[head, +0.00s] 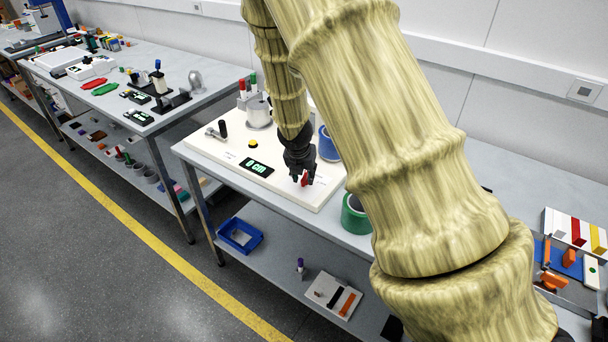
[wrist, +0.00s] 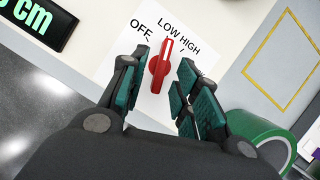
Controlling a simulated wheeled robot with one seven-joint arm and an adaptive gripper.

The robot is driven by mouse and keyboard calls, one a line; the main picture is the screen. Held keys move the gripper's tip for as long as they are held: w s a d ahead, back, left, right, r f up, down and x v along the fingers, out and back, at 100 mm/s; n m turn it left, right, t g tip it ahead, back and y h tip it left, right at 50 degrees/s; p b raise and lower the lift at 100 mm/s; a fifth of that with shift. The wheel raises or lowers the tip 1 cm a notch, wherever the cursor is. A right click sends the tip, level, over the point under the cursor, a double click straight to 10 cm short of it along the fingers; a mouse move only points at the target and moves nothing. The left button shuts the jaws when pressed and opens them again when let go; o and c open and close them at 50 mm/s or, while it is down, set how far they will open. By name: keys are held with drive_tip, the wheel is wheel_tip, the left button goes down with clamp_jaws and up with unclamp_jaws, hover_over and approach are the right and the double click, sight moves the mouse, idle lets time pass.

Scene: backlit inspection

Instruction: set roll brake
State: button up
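The red roll brake knob (wrist: 160,66) sits on a white label plate (wrist: 120,45) marked OFF, LOW and HIGH. Its white-lined end points up toward LOW. In the head view the knob (head: 305,178) shows at the front of the white panel (head: 215,149). My gripper (wrist: 165,65) is open, with its green-padded fingers on either side of the knob and gaps visible between. In the head view my gripper (head: 302,172) points down at the knob.
A display (head: 257,167) reading 0 cm lies left of the knob, with a yellow button (head: 253,143) and a crank (head: 217,131) beyond. A green tape roll (head: 355,215) stands right of the panel; it also shows in the wrist view (wrist: 262,132). A blue roll (head: 327,145) stands behind.

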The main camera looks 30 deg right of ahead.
drive_tip(key=shift+w+d+f, duration=0.15)
drive_tip(key=shift+d+f, duration=0.05)
drive_tip(key=shift+f, duration=0.45)
drive_tip(key=shift+c, duration=0.4)
clamp_jaws()
